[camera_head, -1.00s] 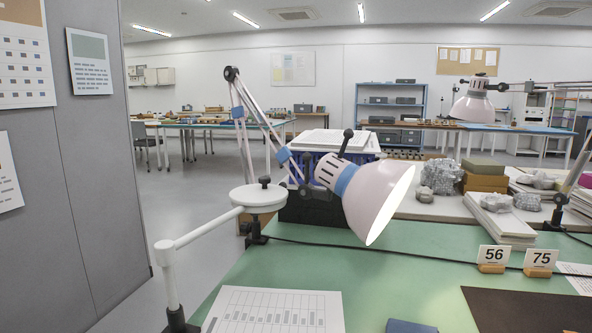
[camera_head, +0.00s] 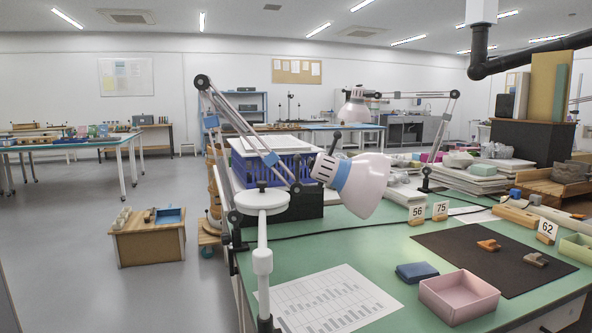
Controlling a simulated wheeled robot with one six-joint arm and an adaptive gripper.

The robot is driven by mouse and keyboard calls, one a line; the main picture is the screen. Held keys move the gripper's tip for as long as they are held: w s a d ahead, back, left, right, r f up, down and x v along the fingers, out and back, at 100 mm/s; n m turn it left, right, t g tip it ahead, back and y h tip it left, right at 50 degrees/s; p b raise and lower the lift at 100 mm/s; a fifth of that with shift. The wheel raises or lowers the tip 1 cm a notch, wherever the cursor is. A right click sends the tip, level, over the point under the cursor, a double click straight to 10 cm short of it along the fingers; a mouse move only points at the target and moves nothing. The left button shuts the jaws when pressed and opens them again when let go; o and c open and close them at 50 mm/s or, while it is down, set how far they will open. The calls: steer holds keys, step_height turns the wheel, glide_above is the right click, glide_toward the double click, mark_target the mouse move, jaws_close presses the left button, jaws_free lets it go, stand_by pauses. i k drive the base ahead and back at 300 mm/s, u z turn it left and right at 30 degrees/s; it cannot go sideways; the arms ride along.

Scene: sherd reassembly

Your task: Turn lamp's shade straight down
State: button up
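The nearest desk lamp has a pale pink shade (camera_head: 362,186) with a blue band and a dark slotted neck. The shade is tilted, its wide mouth facing right and somewhat down, not straight down. A dark knob stands above its neck. The jointed lamp arm (camera_head: 225,118) rises from the green table's left edge, bends at a black top joint and comes down to the shade. A second, similar lamp (camera_head: 354,108) stands farther back, its shade pointing more nearly downward. My gripper is not in view.
A white round-topped stand (camera_head: 262,200) is in front of the lamp. The green table (camera_head: 370,245) bears a chart sheet (camera_head: 325,300), a pink tray (camera_head: 458,296), a blue pad (camera_head: 416,272) and a dark mat (camera_head: 500,275) with sherds. A black pipe (camera_head: 510,62) hangs at upper right. Open floor lies left.

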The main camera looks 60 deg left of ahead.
mark_target(360, 183)
steer(key=u, duration=2.2)
steer(key=i, duration=0.5)
steer(key=z, duration=1)
steer(key=k, duration=0.7)
steer(key=u, duration=0.35)
